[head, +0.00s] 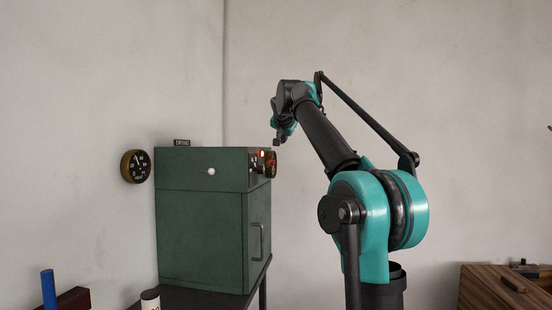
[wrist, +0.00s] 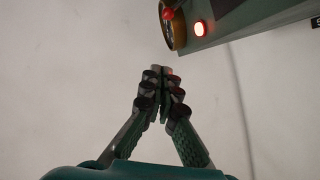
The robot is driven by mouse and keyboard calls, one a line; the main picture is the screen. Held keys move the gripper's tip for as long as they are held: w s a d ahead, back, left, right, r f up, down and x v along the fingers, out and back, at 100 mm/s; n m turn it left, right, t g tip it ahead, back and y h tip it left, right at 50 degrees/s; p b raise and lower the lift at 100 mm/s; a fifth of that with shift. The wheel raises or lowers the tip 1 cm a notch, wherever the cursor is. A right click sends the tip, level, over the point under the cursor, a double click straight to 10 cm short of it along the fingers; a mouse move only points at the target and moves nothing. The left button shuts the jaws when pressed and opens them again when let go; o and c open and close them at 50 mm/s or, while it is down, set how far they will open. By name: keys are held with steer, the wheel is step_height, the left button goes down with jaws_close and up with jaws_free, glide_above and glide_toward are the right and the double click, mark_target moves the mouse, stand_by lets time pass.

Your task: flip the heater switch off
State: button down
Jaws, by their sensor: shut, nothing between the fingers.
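The green cabinet (head: 203,225) stands on a dark stand, with small controls on the front panel of its upper box. A lit red lamp (head: 261,153) is on that panel and also glows in the wrist view (wrist: 200,27). A round brass-rimmed dial (head: 271,164) sits beside it; in the wrist view a red knob (wrist: 168,13) shows in front of the dial (wrist: 178,32). I cannot tell which small control is the heater switch. My gripper (wrist: 163,70) is shut and empty, apart from the panel. In the head view it hangs near the cabinet's upper right corner.
A round gauge (head: 136,166) hangs on the wall left of the cabinet. The cabinet door has a handle (head: 257,242). A blue cylinder (head: 48,288) and a white-topped can (head: 150,299) stand at the lower left. A wooden chest (head: 490,290) stands at the right.

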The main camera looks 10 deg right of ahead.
steer(key=w+a+f, duration=0.1)
steer(key=w+f, duration=0.6)
steer(key=w, duration=0.2)
stand_by(0.4)
steer(key=shift+a+f, duration=0.1)
steer(key=shift+f, duration=0.1)
